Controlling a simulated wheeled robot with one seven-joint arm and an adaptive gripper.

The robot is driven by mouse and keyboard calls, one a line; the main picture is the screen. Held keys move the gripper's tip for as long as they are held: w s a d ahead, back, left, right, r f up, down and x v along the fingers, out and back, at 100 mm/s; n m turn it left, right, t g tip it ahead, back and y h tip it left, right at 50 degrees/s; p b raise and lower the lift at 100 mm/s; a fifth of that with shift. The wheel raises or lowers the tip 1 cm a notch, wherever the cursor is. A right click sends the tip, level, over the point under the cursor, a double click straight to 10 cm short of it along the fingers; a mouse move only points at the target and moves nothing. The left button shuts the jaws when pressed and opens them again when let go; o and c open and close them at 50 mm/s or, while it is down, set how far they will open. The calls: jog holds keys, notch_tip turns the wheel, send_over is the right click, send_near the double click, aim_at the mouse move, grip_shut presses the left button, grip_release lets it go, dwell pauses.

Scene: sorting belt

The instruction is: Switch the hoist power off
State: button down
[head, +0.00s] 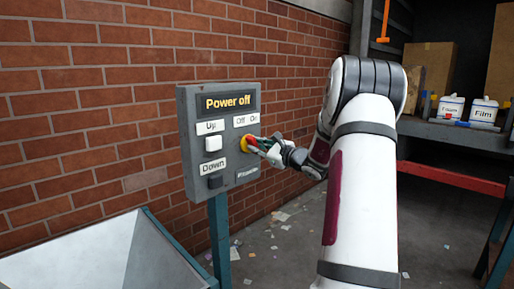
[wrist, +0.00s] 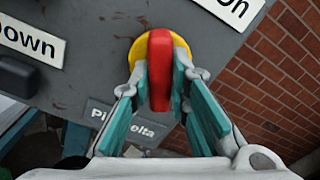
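A red rotary knob on a yellow ring (head: 246,144) sits below the "Off" and "On" labels. In the wrist view the red knob (wrist: 160,48) stands between my fingers. My gripper (head: 257,146) is at the knob, with its teal finger pads (wrist: 161,92) closed against both sides of the handle. In the head view my fingers partly hide the knob.
A white "Up" button (head: 213,143) and a dark "Down" button (head: 215,181) are left of the knob. A brick wall (head: 90,110) stands behind the box. A metal hopper (head: 100,255) is at lower left. Shelves with "Foam" and "Film" tubs (head: 483,113) stand at right.

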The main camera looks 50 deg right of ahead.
jog(key=b, duration=0.1)
jog(key=n+b, duration=0.1)
jog(key=b, duration=0.1)
jog(key=shift+w+f+n, duration=0.1)
jog(key=shift+f+n, duration=0.1)
jog(key=shift+n, duration=0.1)
jog(key=shift+r+n+b, duration=0.1)
jog(key=shift+n+b, duration=0.4)
jog(key=shift+b, duration=0.4)
jog(key=shift+r, duration=0.1)
jog(key=c, duration=1.5)
grip_release()
jog(key=s, duration=1.2)
jog(key=shift+s+a, duration=0.1)
jog(key=shift+a, duration=0.25)
